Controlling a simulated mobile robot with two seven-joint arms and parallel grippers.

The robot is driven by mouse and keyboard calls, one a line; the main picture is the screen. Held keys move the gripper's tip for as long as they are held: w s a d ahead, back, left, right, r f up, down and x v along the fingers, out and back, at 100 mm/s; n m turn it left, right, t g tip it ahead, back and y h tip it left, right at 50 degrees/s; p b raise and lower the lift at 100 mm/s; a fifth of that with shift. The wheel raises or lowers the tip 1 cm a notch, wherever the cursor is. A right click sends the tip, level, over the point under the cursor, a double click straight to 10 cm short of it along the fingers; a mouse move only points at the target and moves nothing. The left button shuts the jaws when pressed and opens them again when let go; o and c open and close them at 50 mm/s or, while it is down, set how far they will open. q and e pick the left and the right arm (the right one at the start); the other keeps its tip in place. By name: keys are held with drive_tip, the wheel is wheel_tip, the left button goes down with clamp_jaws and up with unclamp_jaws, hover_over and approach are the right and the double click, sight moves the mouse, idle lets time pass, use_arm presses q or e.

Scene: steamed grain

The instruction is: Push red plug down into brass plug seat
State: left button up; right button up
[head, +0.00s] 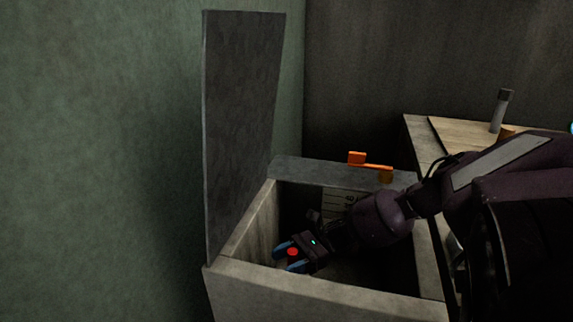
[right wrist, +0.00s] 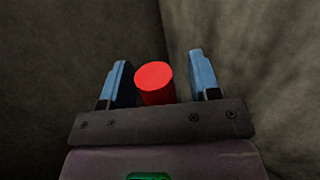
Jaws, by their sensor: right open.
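The red plug (head: 292,252) is low inside the open grey box, near its front left inner corner. In the right wrist view the red plug (right wrist: 154,82) shows its round top between my two blue fingers. My right gripper (head: 290,257) reaches down into the box and is open around the plug. In the right wrist view my right gripper (right wrist: 160,80) has a gap on both sides of the plug, wider on the right. The brass plug seat is not visible; the plug's lower end is hidden. My left gripper is out of view.
The box (head: 330,285) has stone-like walls close around my right gripper, and its tall lid (head: 240,130) stands open at the left. An orange handle-like part (head: 370,165) sits on the back rim. A counter with a wooden board (head: 465,140) and a grey cylinder (head: 500,112) stands right.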

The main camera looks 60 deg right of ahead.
use_arm(q)
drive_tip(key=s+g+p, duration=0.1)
drive_tip(key=p, duration=0.3)
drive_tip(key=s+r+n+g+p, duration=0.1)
drive_tip(key=p, duration=0.3)
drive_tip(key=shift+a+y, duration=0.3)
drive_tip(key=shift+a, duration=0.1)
use_arm(e)
wheel_tip(320, 180, up, 20)
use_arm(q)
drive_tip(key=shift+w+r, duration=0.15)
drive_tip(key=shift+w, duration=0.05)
